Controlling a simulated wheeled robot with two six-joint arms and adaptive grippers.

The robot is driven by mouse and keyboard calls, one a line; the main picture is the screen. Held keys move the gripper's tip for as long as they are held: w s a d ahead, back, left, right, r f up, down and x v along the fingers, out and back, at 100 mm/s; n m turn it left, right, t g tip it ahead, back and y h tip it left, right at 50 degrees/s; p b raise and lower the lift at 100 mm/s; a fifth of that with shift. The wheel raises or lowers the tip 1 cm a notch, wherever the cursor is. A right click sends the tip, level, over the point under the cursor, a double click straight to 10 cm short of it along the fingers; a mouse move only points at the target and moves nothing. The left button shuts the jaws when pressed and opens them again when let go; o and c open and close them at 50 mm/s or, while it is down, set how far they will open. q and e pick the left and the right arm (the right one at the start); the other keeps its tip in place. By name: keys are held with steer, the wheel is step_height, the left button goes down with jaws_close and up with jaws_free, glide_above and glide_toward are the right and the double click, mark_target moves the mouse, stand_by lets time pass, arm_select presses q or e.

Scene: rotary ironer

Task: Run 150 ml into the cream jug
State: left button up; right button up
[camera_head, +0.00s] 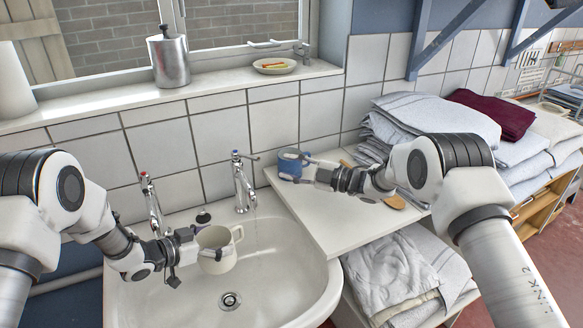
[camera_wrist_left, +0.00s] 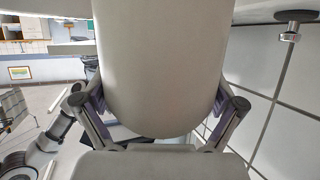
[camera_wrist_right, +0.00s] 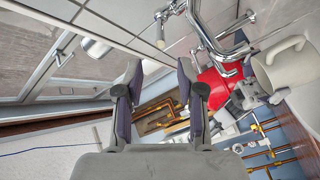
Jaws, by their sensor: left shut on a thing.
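The cream jug (camera_head: 222,262) is over the basin, roughly upright with its mouth up and its handle to the right. My left gripper (camera_head: 203,250) is shut on its body, and the jug fills the middle of the left wrist view (camera_wrist_left: 160,70). The jug also shows at the right edge of the right wrist view (camera_wrist_right: 285,68). The blue-marked tap (camera_head: 240,180) stands behind and to the right of the jug; I cannot tell whether water runs. The red-marked tap (camera_head: 151,200) is further left. My right gripper (camera_head: 303,168) is open and empty above the white counter, near a blue mug (camera_head: 287,166).
The white basin (camera_head: 285,285) has a drain (camera_head: 230,300). The counter (camera_head: 330,225) lies to its right, with folded towels (camera_head: 430,120) piled behind. A metal canister (camera_head: 169,60) and a soap dish (camera_head: 274,66) stand on the sill. Something red shows in the right wrist view (camera_wrist_right: 215,90).

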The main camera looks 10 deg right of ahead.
jaws_close()
steer(key=n+t+h, duration=0.4)
steer(key=n+t, duration=0.1)
glide_toward(246, 188)
step_height(246, 188, up, 4)
steer(key=x, duration=0.9)
steer(key=shift+w+a+f, duration=0.2)
steer(key=shift+w+a, duration=0.05)
steer(key=shift+w, duration=0.1)
steer(key=shift+w+d+r, duration=0.2)
steer(key=shift+w+d, duration=0.4)
steer(key=shift+w, duration=0.25)
steer(key=shift+w+d+r, duration=0.2)
steer(key=shift+w+d, duration=0.45)
steer(key=shift+w, duration=0.2)
